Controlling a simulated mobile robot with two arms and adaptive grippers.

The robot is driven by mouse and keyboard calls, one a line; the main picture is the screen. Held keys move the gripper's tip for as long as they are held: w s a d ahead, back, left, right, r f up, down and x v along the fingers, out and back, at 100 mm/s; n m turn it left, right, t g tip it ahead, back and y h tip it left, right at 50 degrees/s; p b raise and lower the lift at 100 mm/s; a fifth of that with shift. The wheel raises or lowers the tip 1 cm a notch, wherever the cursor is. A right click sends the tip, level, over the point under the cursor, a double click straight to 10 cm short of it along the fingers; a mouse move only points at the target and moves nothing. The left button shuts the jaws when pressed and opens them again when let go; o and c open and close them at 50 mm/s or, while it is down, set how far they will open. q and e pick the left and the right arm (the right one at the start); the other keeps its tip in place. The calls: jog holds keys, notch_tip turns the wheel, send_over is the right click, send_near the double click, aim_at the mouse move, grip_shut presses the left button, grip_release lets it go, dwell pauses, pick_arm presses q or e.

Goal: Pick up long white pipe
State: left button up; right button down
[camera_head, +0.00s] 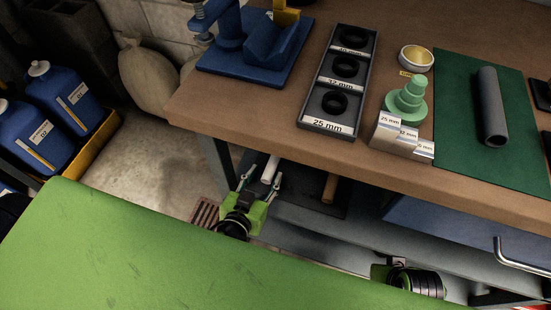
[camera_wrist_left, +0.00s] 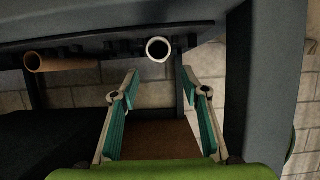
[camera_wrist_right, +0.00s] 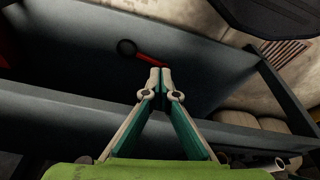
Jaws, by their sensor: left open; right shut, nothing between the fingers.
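The long white pipe (camera_head: 270,169) lies under the workbench top, its near end sticking out below the front edge. My left gripper (camera_head: 259,181) is open and empty, its fingers on either side of that end in the head view. In the left wrist view the pipe's round open end (camera_wrist_left: 158,60) faces me, just above and between the spread fingertips (camera_wrist_left: 158,72). I cannot tell whether they touch it. My right gripper (camera_wrist_right: 160,72) is shut and empty below the bench; the head view (camera_head: 397,262) shows it at lower right.
A brown pipe (camera_head: 330,188) lies beside the white one; its end also shows in the left wrist view (camera_wrist_left: 33,62). The workbench (camera_head: 285,142) overhangs both. It carries a size tray (camera_head: 313,122) and a grey pipe (camera_head: 492,110). A red-handled tool (camera_wrist_right: 150,60) shows in the right wrist view.

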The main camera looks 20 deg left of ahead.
aim_at(272, 165)
pick_arm(q)
jog(key=shift+x, duration=1.9)
jog(key=shift+b+x, duration=0.55)
jog(key=shift+x, duration=1.75)
jog(key=shift+s+f, duration=0.1)
jog(key=shift+f, duration=0.1)
grip_shut()
pick_arm(e)
jog(key=v, duration=0.4)
jog(key=shift+w+r, duration=0.1)
jog(key=shift+w, duration=0.2)
